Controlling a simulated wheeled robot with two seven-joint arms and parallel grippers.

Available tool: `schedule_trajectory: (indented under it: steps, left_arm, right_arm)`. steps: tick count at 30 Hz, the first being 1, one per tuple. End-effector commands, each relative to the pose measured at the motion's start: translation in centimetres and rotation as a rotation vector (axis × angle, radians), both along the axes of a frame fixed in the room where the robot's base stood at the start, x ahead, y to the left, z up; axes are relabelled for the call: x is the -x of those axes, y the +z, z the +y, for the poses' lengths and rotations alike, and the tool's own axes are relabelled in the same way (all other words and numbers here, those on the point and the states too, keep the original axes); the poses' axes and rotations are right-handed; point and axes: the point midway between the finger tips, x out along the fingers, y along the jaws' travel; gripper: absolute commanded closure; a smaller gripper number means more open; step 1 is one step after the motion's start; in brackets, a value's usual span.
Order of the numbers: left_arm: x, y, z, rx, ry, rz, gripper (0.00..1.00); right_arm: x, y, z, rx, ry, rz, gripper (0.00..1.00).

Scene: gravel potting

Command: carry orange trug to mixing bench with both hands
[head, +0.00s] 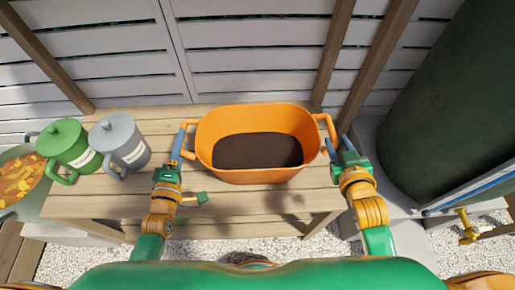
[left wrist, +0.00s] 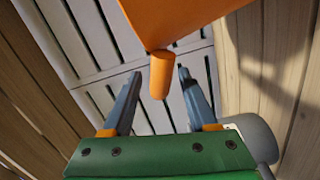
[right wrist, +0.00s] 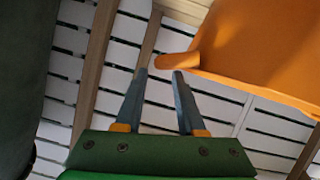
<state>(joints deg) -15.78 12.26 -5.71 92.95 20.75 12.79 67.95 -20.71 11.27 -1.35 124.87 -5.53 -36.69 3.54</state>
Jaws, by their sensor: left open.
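The orange trug (head: 258,177), with dark soil inside, is upright at the middle of a slatted wooden bench (head: 90,205); I cannot tell whether this is the mixing bench. My left gripper (head: 179,143) is open at the trug's left handle (head: 187,140). In the left wrist view, that handle (left wrist: 162,75) shows between the spread fingertips (left wrist: 160,73). My right gripper (head: 335,146) is at the right handle (head: 327,128). In the right wrist view its fingers (right wrist: 159,74) are apart with nothing gripped, and the handle (right wrist: 180,62) shows just past the tips.
A green lidded can (head: 68,150) and a grey lidded can (head: 122,146) stand at the bench's left. A bowl of orange and yellow scraps (head: 20,180) is at the far left. A large dark green barrel (head: 450,100) stands right. A slatted wall is behind; gravel lies in front.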

Motion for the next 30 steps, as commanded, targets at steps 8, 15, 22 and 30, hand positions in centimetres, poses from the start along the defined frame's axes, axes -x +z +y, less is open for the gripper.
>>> schedule_trajectory:
  steps: [8,15,22,30]
  left_arm:
    - [-3.0,0.0,-0.2,0.000,0.000,-0.001,0.41]
    - [-3.9,-0.1,-0.3,0.000,0.000,0.000,0.41]
    - [-3.9,-0.1,-0.3,0.000,0.000,0.000,0.41]
    - [-3.9,-0.1,-0.3,0.000,0.000,0.000,1.00]
  right_arm:
    - [-4.7,-1.8,-0.2,0.000,0.000,-0.001,0.62]
    - [-6.2,-2.4,-0.3,0.000,0.000,-0.001,0.62]
    - [-6.2,-2.5,-0.3,0.000,0.000,0.000,0.62]
    - [-6.2,-2.5,-0.3,0.000,0.000,0.000,1.00]
